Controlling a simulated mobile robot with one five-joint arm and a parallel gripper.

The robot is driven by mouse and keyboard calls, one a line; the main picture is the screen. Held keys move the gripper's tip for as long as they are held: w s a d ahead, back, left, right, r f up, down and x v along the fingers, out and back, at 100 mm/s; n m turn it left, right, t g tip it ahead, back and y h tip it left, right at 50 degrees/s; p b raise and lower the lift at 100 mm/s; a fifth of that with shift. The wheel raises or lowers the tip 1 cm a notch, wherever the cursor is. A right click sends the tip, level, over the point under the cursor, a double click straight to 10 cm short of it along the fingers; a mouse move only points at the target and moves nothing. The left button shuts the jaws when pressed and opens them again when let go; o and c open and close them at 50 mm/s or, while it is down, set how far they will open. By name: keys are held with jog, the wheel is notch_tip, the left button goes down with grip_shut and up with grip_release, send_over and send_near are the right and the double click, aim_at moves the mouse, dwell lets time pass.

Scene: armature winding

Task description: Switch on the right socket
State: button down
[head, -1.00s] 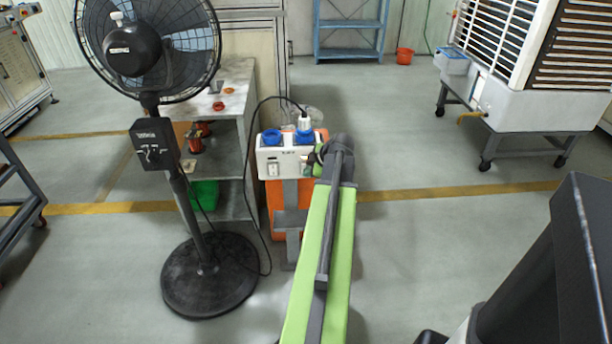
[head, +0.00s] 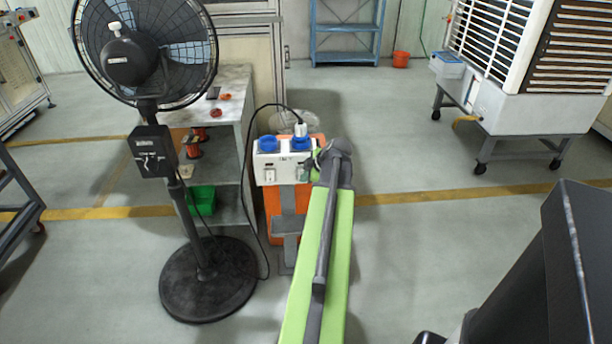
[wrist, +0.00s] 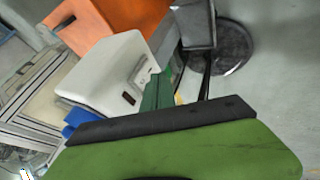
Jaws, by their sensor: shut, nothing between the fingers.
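A white socket box (head: 284,160) with two blue sockets stands at the middle of the head view. The right socket (head: 301,144) holds a white plug (head: 300,130) with a black cable. A switch (head: 270,174) shows below the left socket. My gripper (head: 309,168) is shut and empty at the right part of the box's front, covering much of the right switch area. In the wrist view, the white box (wrist: 105,72) appears tilted, with a dark switch (wrist: 129,98) on its face. My green gripper (wrist: 157,92) is close to that face; I cannot tell whether it touches.
A black standing fan (head: 206,280) is left of the box. A shelf table (head: 232,85) with a green bin (head: 202,199) stands behind it. An orange body (head: 273,205) is under the box. The floor to the right is clear up to an air cooler (head: 540,110).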

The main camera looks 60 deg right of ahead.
jog(key=a+p+v, duration=0.1)
jog(key=p+v, duration=0.7)
jog(key=v, duration=0.3)
jog(key=shift+s, duration=0.3)
jog(key=shift+w+f, duration=0.1)
jog(key=shift+f, duration=0.05)
jog(key=w+a+f+m+g+y, duration=0.1)
jog(key=w+a+f+g+y, duration=0.1)
jog(key=w+a, duration=1.05)
jog(key=w+a+f+m+g+y, duration=0.1)
jog(key=w+a+f+y, duration=0.1)
jog(key=w+a, duration=1.1)
jog(key=a+m+g+h, duration=0.1)
jog(key=a+m+g, duration=0.2)
jog(key=a, duration=2.9)
jog(key=shift+f+m+g, duration=0.3)
jog(key=shift+f+g, duration=0.15)
jog(key=shift+g, duration=0.05)
